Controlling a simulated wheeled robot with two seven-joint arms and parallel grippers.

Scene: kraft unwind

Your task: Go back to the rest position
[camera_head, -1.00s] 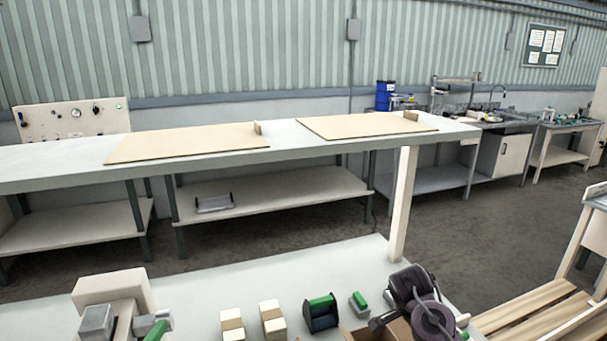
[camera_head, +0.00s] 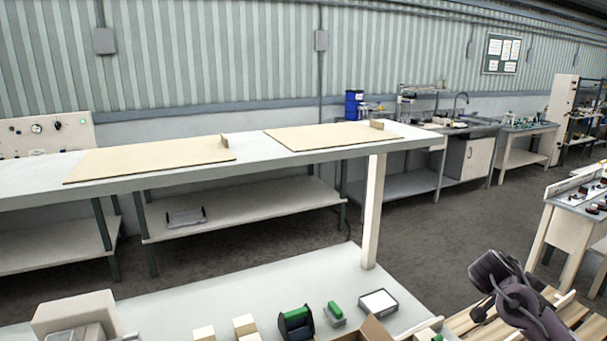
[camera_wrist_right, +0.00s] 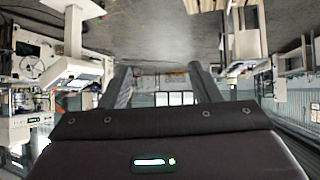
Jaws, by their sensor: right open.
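My right arm (camera_head: 512,298), dark purple-grey, is folded at the lower right of the head view, over the slatted wooden pallet. Its fingertips cannot be made out there. In the right wrist view my right gripper (camera_wrist_right: 160,78) shows two dark fingers spread apart with nothing between them. My left arm and left gripper are in neither view.
A near table (camera_head: 265,282) holds a green-and-black dispenser (camera_head: 295,322), a small green-topped item (camera_head: 335,312), a white-topped box (camera_head: 378,302), wooden blocks (camera_head: 245,326) and an open carton (camera_head: 370,332). The long bench (camera_head: 250,149) stands behind.

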